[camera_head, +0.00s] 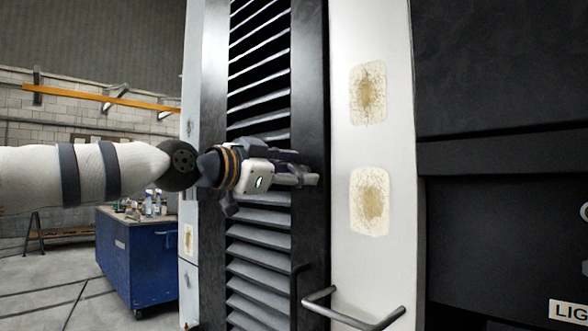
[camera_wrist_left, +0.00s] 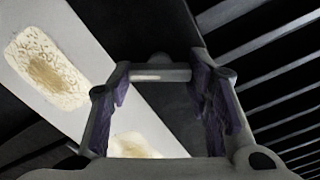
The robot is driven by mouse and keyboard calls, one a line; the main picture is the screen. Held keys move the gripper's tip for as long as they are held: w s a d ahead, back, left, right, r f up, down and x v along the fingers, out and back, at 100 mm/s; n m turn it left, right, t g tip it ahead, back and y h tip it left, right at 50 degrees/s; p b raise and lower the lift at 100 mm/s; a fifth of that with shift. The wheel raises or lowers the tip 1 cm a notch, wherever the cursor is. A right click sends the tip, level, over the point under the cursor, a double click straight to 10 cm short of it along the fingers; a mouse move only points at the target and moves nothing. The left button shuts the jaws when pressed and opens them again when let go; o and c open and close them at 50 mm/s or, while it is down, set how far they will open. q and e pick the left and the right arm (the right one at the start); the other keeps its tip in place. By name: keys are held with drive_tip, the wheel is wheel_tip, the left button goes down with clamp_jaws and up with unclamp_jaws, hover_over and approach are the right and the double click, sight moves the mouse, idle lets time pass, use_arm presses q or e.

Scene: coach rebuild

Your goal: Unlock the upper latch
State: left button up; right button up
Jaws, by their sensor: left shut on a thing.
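My left gripper (camera_head: 306,178) reaches in from the left across the louvred door (camera_head: 262,262) and meets the dark frame at its right side. In the left wrist view, its two purple-padded fingers (camera_wrist_left: 160,98) are shut on a short grey bar, the upper latch (camera_wrist_left: 160,73), which spans between them against the dark frame. In the head view the gripper hides the latch, so how far it is turned cannot be told. My right gripper is in neither view.
A white post (camera_head: 372,145) with two worn yellowish patches stands right of the door frame. A grey handle (camera_head: 352,318) juts out below my gripper. A blue workbench (camera_head: 150,262) stands behind at the left. Dark panels fill the right side.

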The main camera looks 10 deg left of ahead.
use_arm(q)
drive_tip(key=m, duration=0.6)
drive_tip(key=shift+f, duration=0.15)
drive_tip(key=m, duration=0.5)
drive_tip(key=shift+m, duration=0.4)
drive_tip(key=shift+c, duration=0.2)
drive_tip(key=o, duration=1.2)
drive_tip(key=v, duration=1.2)
